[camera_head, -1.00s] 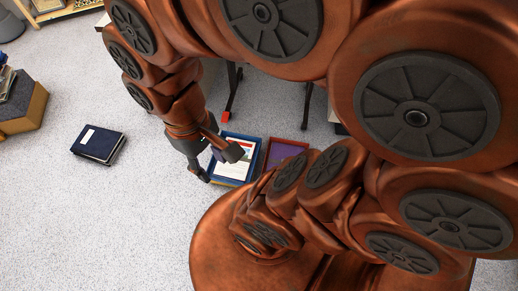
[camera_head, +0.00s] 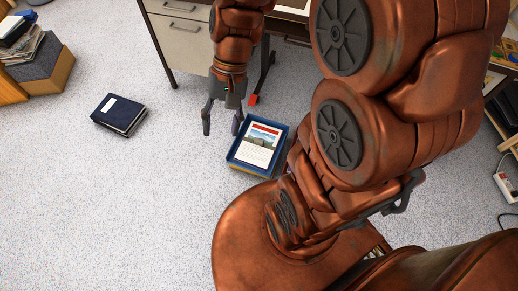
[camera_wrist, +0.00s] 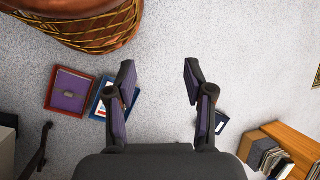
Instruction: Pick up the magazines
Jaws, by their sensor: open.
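A printed sheet or magazine with a red band and a picture (camera_head: 262,138) lies in a blue tray (camera_head: 236,159) on the floor. Whether more lie beneath it is hidden. The blue tray (camera_wrist: 98,110) also shows in the wrist view, partly behind a finger. Papers or magazines (camera_head: 27,46) are stacked on a grey-topped box at the far left. My gripper (camera_head: 222,128) is open and empty, fingers pointing down, just left of and beyond the blue tray. In the wrist view my gripper (camera_wrist: 158,75) has bare floor between its fingers.
A dark blue book or binder (camera_head: 119,113) lies on the floor to the left. A purple tray with a red rim (camera_wrist: 70,92) is beside the blue tray. A desk with drawers (camera_head: 178,40) stands behind my gripper. A white power strip (camera_head: 508,186) lies at right. The left floor is mostly clear.

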